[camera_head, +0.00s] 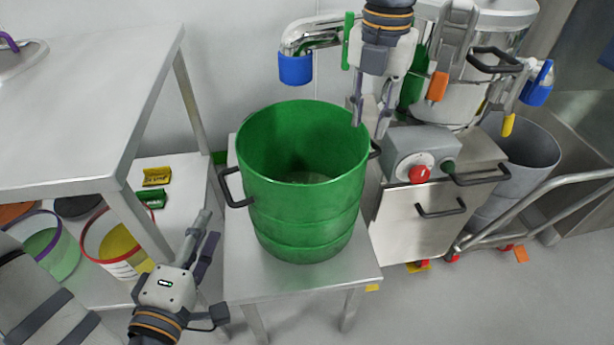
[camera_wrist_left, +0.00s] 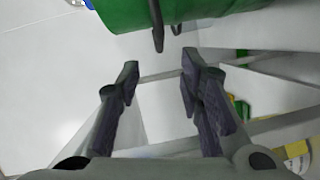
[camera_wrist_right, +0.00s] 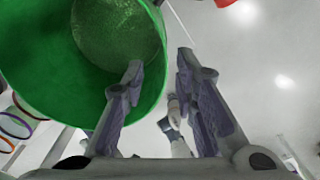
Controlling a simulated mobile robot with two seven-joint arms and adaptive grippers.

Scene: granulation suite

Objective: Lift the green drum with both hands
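The green drum (camera_head: 305,215) stands upright and open-topped on a small steel table (camera_head: 245,282). Its dark left handle (camera_head: 235,188) sticks out to the left, and its right handle (camera_head: 376,149) is partly hidden behind the drum. My left gripper (camera_head: 208,230) is open and empty, below and left of the left handle; in the left wrist view the handle (camera_wrist_left: 158,34) hangs ahead of the fingertips, apart from them. My right gripper (camera_head: 367,116) is open above the drum's right rim. In the right wrist view one finger overlaps the drum wall (camera_wrist_right: 50,85); contact cannot be told.
A grey-fronted machine cabinet (camera_head: 425,220) stands close right of the drum, with a steel vessel (camera_head: 445,95) behind. A higher steel table (camera_head: 90,100) is at left, with tubs (camera_head: 112,245) on its lower shelf. Open floor (camera_head: 480,310) lies front right.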

